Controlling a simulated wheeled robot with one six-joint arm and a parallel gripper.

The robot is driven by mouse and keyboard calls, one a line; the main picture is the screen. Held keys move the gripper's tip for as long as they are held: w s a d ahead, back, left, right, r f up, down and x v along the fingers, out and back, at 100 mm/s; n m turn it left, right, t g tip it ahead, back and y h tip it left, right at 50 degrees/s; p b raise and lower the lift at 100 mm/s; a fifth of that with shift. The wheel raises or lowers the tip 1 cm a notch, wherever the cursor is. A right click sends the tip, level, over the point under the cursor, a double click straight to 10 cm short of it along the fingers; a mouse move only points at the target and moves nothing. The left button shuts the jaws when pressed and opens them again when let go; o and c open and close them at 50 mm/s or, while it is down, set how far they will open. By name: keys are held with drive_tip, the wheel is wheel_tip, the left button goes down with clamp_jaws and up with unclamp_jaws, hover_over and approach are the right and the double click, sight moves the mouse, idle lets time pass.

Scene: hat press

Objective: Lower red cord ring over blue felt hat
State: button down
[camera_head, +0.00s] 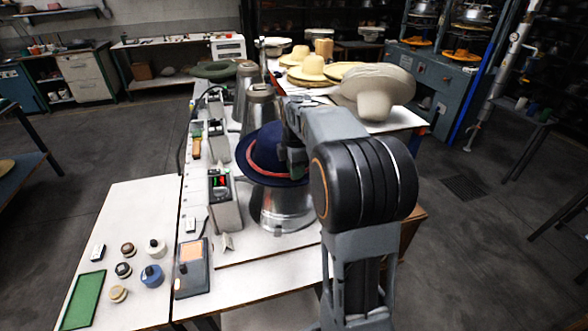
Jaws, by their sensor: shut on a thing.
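The blue felt hat (262,145) sits on a shiny metal press block (275,210) near the middle of the view, its brim spread out. The red cord ring (268,174) shows as a red line around the front left of the hat's crown, low down near the brim. Whether it touches the felt all the way round cannot be told. My gripper (297,160) is at the right side of the hat, shut on the ring. My arm hides its fingertips in part, along with the hat's right side and the ring's far side.
A grey control box (223,200) with a lit display stands close left of the hat. More metal blocks (261,105) stand behind. Pale hats (378,90) lie on the table at the back right. Small pots and a green mat (83,300) are at the front left.

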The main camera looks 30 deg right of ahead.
drive_tip(key=shift+s+d+f+g, duration=0.1)
drive_tip(key=shift+s+f+g, duration=0.2)
drive_tip(key=shift+f, duration=0.55)
drive_tip(key=c, duration=0.9)
unclamp_jaws()
drive_tip(key=r+p, duration=0.3)
drive_tip(key=shift+w+d+r, duration=0.15)
drive_tip(key=shift+w, duration=0.1)
drive_tip(key=shift+r+p, duration=1.85)
drive_tip(key=shift+r, duration=0.5)
